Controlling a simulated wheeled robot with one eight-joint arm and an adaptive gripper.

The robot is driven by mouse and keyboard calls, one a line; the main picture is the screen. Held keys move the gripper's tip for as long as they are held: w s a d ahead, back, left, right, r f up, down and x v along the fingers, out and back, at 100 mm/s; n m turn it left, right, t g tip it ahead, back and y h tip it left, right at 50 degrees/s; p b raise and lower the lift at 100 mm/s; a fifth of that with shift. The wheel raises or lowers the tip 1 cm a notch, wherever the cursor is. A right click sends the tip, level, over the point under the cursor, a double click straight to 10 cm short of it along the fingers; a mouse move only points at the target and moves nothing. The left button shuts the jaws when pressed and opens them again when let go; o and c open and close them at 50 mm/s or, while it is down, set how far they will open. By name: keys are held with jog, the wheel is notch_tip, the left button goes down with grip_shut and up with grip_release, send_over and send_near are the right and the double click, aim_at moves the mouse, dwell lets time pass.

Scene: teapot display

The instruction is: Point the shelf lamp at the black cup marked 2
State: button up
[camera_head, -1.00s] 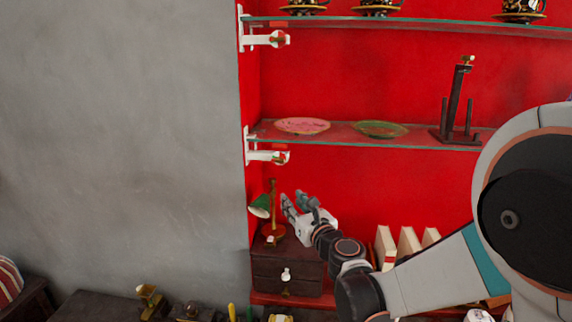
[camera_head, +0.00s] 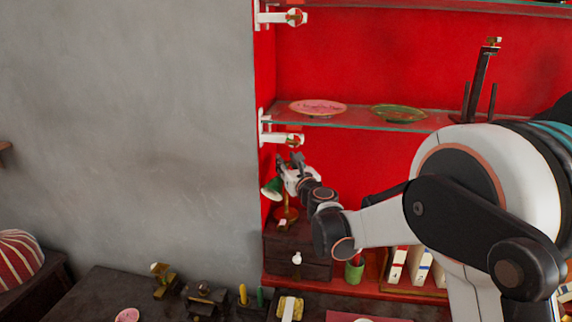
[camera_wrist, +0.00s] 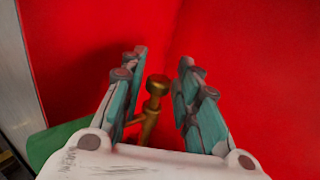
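The shelf lamp has a green shade (camera_head: 272,188) and a brass stem (camera_head: 287,216), and stands on a small dark drawer cabinet (camera_head: 284,246) at the lower left of the red shelf unit. My gripper (camera_head: 290,162) is at the top of the lamp, partly covering it. In the wrist view my gripper (camera_wrist: 162,62) is open, with the lamp's brass knob and joint (camera_wrist: 156,88) between the fingers, nearer the left one. The green shade (camera_wrist: 52,142) shows at lower left there. No black cup marked 2 can be made out.
A glass shelf (camera_head: 345,122) just above my gripper holds a pink plate (camera_head: 318,107), a green plate (camera_head: 398,113) and a dark stand (camera_head: 481,85). A grey wall (camera_head: 130,130) is left.

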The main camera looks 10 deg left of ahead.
jog(key=shift+w+a, duration=0.25)
jog(key=shift+w, duration=0.2)
grip_shut()
jog(key=shift+n+y, duration=0.3)
jog(key=shift+y, duration=0.1)
jog(key=n+g+y, duration=0.2)
jog(key=g+y, duration=0.1)
jog(key=shift+w+d+n, duration=0.1)
jog(key=shift+n, duration=0.2)
jog(key=n+g+y, duration=0.2)
jog(key=g, duration=0.1)
jog(key=shift+n+g+b, duration=0.35)
jog(key=shift+n+g, duration=0.05)
jog(key=n+g+y, duration=0.1)
jog(key=n+g, duration=0.1)
jog(key=g, duration=0.1)
jog(key=n+g+y, duration=0.1)
jog(key=n+g, duration=0.1)
jog(key=g, duration=0.2)
jog(key=shift+n, duration=0.4)
jog(key=shift+g, duration=0.4)
